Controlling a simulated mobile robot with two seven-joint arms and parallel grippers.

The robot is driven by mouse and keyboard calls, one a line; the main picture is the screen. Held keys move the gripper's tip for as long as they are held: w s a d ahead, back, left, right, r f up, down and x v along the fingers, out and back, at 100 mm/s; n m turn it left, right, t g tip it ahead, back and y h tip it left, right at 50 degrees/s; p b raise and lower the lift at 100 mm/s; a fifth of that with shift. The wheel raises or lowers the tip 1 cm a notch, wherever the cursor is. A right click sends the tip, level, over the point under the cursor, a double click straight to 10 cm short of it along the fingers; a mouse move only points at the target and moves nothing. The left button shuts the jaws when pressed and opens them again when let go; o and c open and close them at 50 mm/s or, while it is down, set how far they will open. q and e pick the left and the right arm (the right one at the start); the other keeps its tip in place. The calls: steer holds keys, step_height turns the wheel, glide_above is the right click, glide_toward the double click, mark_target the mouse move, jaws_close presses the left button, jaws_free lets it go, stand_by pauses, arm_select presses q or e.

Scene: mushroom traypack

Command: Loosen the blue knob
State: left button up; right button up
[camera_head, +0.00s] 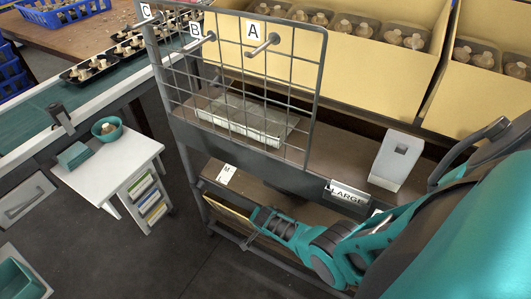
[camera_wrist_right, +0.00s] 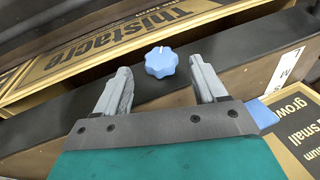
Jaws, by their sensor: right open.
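The blue knob (camera_wrist_right: 161,62) is lobed, with a pale mark on its face. It sits on a dark rail in the right wrist view, between and slightly beyond the fingertips of my right gripper (camera_wrist_right: 160,69). The gripper is open, with one finger to each side of the knob and a visible gap on both sides. I cannot tell how far apart in depth they are. In the head view my right gripper (camera_head: 257,223) is low at the front of the rack. I cannot make out the knob there. My left gripper is not in view.
Printed cardboard (camera_wrist_right: 125,35) lies behind the rail, with another box (camera_wrist_right: 297,125) at lower right. In the head view, a wire grid (camera_head: 318,95) with lettered hooks rises above the rack. A LARGE sign (camera_head: 347,194) is near my right arm. A white cart (camera_head: 110,165) stands left.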

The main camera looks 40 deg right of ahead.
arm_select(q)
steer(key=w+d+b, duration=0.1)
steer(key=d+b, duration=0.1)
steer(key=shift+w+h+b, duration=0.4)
arm_select(e)
steer(key=x, duration=0.4)
steer(key=shift+d, duration=0.1)
steer(key=c, duration=1.1)
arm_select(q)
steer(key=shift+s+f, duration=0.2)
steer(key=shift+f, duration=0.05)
arm_select(e)
steer(key=shift+o, duration=0.2)
